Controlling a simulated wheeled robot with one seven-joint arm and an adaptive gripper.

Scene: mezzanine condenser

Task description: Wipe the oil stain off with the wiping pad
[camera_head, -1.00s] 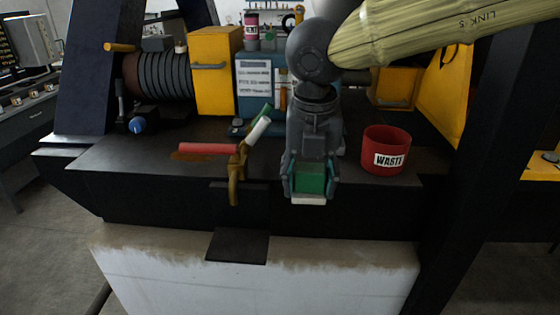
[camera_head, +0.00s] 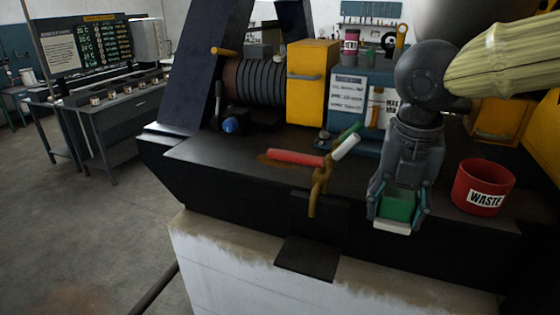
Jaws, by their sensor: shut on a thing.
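My gripper (camera_head: 398,212) points down at the front edge of the dark bench, shut on the wiping pad (camera_head: 397,208). The pad is a green block with a white underside. The oil stain (camera_head: 272,161) is a brown patch on the bench top (camera_head: 225,157), to the left of the gripper. A red-handled thing (camera_head: 295,157) lies partly over or just behind the stain, so part of the stain may be hidden. The pad is well apart from the stain.
A brass tap-like fitting (camera_head: 319,190) stands at the bench front between stain and gripper, with a green and white piece (camera_head: 346,143) above it. A red WASTE bin (camera_head: 482,187) stands right. A yellow box (camera_head: 312,82) and a blue-capped item (camera_head: 230,125) are behind.

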